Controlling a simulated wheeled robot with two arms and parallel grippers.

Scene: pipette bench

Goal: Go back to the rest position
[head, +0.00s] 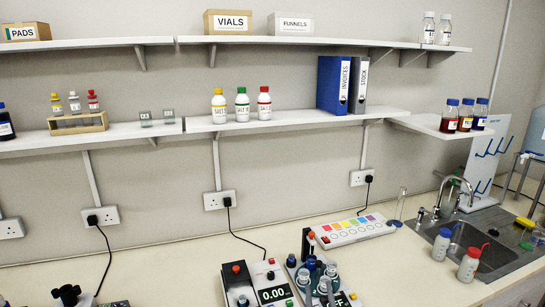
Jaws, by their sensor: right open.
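My left gripper is not in view.
A white panel with coloured squares (353,230) lies behind. The sink (480,247) and two capped bottles (467,264) are at right. Shelves (95,135) line the wall.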

